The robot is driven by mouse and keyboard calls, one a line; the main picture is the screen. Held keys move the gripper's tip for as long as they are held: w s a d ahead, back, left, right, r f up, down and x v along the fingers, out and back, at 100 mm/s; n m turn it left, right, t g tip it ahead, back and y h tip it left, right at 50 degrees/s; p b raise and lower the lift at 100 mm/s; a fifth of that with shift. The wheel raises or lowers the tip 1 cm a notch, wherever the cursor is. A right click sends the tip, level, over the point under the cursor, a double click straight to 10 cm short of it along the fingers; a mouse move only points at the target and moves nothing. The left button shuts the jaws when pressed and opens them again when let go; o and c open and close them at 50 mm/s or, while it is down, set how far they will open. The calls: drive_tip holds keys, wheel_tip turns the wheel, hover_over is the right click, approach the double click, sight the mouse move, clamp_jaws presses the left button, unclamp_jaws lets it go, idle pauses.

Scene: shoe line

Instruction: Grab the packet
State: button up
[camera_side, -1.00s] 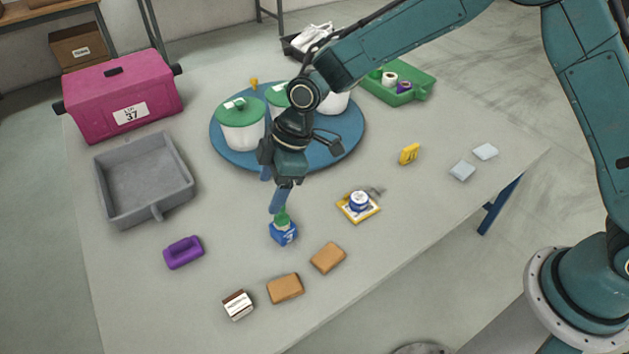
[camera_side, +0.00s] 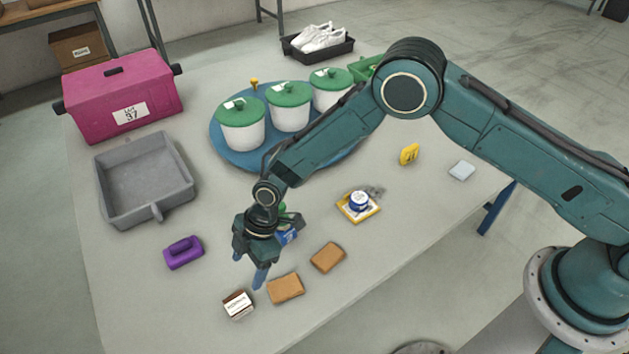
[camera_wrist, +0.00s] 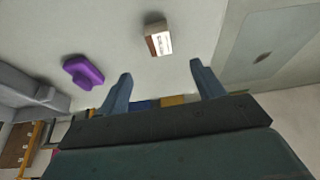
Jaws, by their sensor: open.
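The likely packet is a small brown and white box with a printed label (camera_side: 238,304), lying at the front left of the table. The wrist view shows this packet (camera_wrist: 158,40) beyond the fingertips and roughly between their lines. My gripper (camera_side: 249,268) is open and points down, above and a little behind the packet in the side view. In the wrist view my gripper (camera_wrist: 160,72) has its two blue fingers apart with nothing between them. The packet is apart from the fingers.
Two tan sponges (camera_side: 285,289) (camera_side: 327,257) lie right of the packet. A purple object (camera_side: 183,252) lies to the left, before a grey tray (camera_side: 110,212). A blue item (camera_side: 287,236) is partly hidden behind my gripper. The table's front edge is near the packet.

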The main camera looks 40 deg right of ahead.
approach(237, 302)
drive_tip(key=shift+x, duration=2.45)
drive_tip(key=shift+f, duration=0.1)
drive_tip(key=shift+x, duration=2.5)
drive_tip(key=shift+c, duration=0.5)
drive_tip(key=c, duration=1)
